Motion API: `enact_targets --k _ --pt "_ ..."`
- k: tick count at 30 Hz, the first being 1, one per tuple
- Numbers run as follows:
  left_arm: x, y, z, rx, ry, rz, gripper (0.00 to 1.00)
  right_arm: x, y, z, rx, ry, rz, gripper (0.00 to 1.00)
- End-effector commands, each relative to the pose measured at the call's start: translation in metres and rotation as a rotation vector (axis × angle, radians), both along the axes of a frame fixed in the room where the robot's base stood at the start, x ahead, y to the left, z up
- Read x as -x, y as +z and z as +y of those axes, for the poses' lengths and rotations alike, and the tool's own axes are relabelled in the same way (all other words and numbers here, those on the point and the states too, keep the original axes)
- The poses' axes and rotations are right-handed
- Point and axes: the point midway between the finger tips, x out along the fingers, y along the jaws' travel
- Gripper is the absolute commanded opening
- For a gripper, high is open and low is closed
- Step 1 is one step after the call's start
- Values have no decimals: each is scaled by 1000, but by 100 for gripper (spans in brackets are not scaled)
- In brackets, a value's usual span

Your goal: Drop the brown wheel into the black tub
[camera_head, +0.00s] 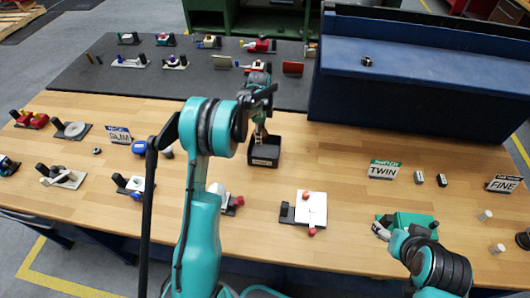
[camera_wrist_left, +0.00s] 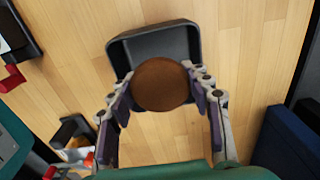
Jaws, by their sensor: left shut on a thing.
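The brown wheel (camera_wrist_left: 161,84) is a round brown disc between the fingers of my left gripper (camera_wrist_left: 168,92) in the left wrist view. My left gripper is shut on it. The black tub (camera_wrist_left: 122,58) lies behind the wheel in that view, and the wheel overlaps its near edge. In the head view the black tub (camera_head: 276,151) stands on the wooden table, with my left gripper (camera_head: 260,134) over it; the wheel is not clearly visible there. My right gripper (camera_head: 382,231) is at the lower right near a green block; its finger opening is unclear.
A blue bin (camera_head: 420,95) stands right of the tub. A dark mat (camera_head: 200,85) with several valve parts lies behind it. The wood around the tub is mostly clear.

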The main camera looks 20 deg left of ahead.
Motion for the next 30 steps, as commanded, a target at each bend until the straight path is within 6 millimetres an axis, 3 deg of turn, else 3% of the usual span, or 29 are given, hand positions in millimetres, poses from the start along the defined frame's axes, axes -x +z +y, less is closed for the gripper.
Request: enact_targets --k 9,19,20,22,30 --pt "0 -39 0 0 0 0 18 0 -22 0 0 0 0 71" --pt "0 -42 0 0 0 0 18 0 -22 0 0 0 0 71" --pt "0 -42 0 0 0 0 56 0 -22 0 0 0 0 71" --pt "0 -42 0 0 0 0 74 0 -22 0 0 0 0 71" --pt "0 -42 0 0 0 0 74 0 -22 0 0 0 0 71"
